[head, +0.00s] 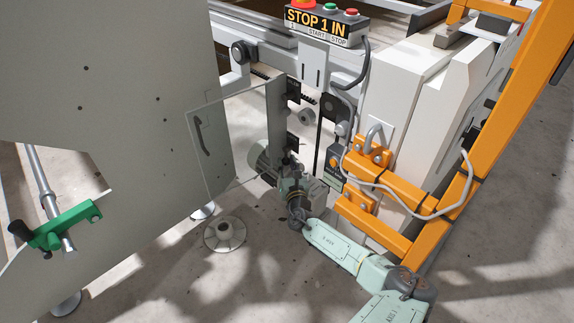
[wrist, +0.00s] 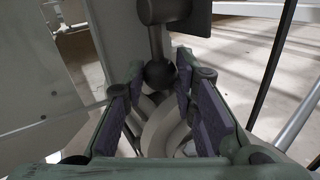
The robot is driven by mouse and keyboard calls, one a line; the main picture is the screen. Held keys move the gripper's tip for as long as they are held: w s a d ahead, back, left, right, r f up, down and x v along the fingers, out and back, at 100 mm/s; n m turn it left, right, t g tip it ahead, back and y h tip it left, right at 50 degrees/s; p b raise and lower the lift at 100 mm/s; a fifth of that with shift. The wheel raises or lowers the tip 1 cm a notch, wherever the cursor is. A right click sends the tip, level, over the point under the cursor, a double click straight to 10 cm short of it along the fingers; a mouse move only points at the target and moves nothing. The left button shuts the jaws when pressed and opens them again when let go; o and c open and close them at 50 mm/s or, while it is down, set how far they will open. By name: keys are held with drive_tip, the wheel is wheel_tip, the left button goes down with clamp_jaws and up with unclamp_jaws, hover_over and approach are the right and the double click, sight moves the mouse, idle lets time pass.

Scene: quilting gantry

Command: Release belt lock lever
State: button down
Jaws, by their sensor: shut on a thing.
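The belt lock lever (wrist: 158,40) shows in the wrist view as a dark rod ending in a round ball knob, hanging from a dark block at the top. My gripper (wrist: 161,78) has its purple-padded fingers on either side of the ball knob and is shut on it at the fingertips. In the head view my gripper (head: 291,164) is at the dark fittings inside the machine's opening, beside the grey motor. The lever is mostly hidden there by my gripper and wrist.
A clear door panel (head: 215,145) with a dark handle stands open left of my gripper. A grey motor (head: 262,160) is close by. Orange frame parts (head: 372,205) and a loose cable lie right. The STOP/START box (head: 320,22) is above. A green clamp (head: 62,227) is far left.

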idle(0.3)
drive_tip(key=r+p, duration=0.1)
drive_tip(key=p, duration=0.3)
drive_tip(key=shift+s+d+g, duration=0.15)
drive_tip(key=shift+g, duration=0.25)
drive_tip(key=n+g+p, duration=0.1)
drive_tip(key=p, duration=0.5)
drive_tip(key=s+d+n+g+p, duration=0.1)
drive_tip(key=p, duration=0.4)
drive_tip(key=shift+r+h+p, duration=0.3)
drive_tip(key=shift+h+p, duration=0.05)
drive_tip(key=shift+h, duration=0.05)
drive_tip(key=shift+f+g+p, duration=0.25)
drive_tip(key=shift+g+p, duration=0.15)
drive_tip(key=shift+p, duration=0.25)
drive_tip(key=shift+d+f, duration=0.1)
drive_tip(key=c, duration=1.6)
unclamp_jaws()
drive_tip(key=shift+s, duration=0.1)
